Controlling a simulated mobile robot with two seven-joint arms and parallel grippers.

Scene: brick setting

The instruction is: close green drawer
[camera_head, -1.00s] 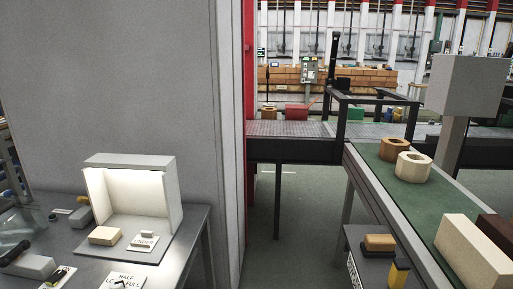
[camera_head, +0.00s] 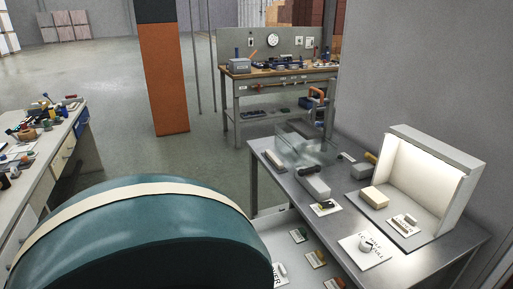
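I cannot make out a green drawer in this view. A desk (camera_head: 28,185) at the left edge has pale drawer fronts (camera_head: 62,155) on its right side, seen at a steep angle. A large dark teal rounded body (camera_head: 150,225) with a cream stripe fills the lower left and hides part of the floor and the desk's lower end. Neither my left nor my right gripper is in view.
A grey metal table (camera_head: 425,262) at the right bears a lit white box (camera_head: 430,145), a tan brick (camera_head: 374,198) and labels. A workbench (camera_head: 285,70) and an orange-and-black column (camera_head: 168,75) stand behind. Grey floor (camera_head: 110,80) is open between desk and column.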

